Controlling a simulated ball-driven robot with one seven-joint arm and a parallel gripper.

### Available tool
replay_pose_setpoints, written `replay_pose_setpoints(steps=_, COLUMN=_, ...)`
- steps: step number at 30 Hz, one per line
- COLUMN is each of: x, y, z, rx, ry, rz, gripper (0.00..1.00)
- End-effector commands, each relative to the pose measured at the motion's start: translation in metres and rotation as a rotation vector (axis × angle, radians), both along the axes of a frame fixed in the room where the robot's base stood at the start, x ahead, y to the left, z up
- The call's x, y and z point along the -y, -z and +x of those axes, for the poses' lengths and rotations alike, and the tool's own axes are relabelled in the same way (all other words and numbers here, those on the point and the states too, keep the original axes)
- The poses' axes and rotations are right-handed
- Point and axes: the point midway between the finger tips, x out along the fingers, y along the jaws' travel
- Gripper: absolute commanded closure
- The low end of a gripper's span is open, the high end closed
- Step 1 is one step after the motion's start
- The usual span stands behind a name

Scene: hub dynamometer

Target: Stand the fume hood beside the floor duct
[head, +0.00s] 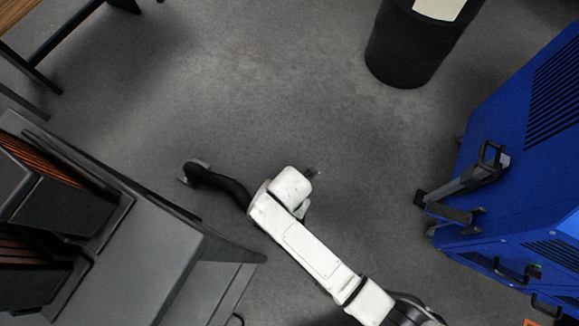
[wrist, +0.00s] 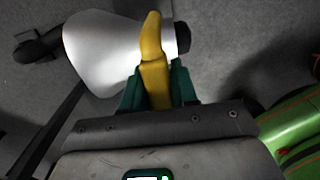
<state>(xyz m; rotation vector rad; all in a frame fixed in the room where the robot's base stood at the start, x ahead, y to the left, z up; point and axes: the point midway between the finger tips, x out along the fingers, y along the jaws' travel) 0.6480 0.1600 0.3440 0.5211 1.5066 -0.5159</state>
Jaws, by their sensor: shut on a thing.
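In the wrist view my gripper (wrist: 157,88) is shut on the yellow handle of the fume hood, a silver flared cone (wrist: 98,52) with a dark stub at its right end. The hood lies sideways in that picture, above grey floor. In the head view my white arm hides the gripper, and I cannot make out the hood. A bent black pipe with a grey end (head: 218,183), apparently the floor duct, lies left of the arm's end. A black piece that looks like it (wrist: 38,45) shows left of the hood, partly hidden by it. I cannot tell whether they touch.
A grey machine (head: 150,262) fills the lower left. A blue cabinet (head: 530,130) with black handles stands at the right. A black bin (head: 405,48) stands at the top, and a dark table frame (head: 65,35) at the upper left. The floor between is clear.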

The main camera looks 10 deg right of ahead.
Motion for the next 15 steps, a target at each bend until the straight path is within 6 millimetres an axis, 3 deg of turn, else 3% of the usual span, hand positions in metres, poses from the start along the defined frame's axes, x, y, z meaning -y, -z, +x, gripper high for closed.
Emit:
replay_pose_setpoints(steps=3, x=-0.0008, y=0.0003, z=0.0021, rx=0.005, ry=0.000, rz=0.002, gripper=1.00)
replay_pose_setpoints(steps=4, x=0.0000, y=0.0023, z=-0.0001, rx=-0.001, ry=0.000, rz=-0.001, gripper=0.70)
replay_pose_setpoints(steps=11, x=0.0001, y=0.0021, z=-0.0002, rx=0.000, ry=0.000, rz=0.000, gripper=0.48)
replay_pose_setpoints(steps=15, x=0.0001, y=0.0021, z=-0.0002, rx=0.000, ry=0.000, rz=0.000, gripper=0.46)
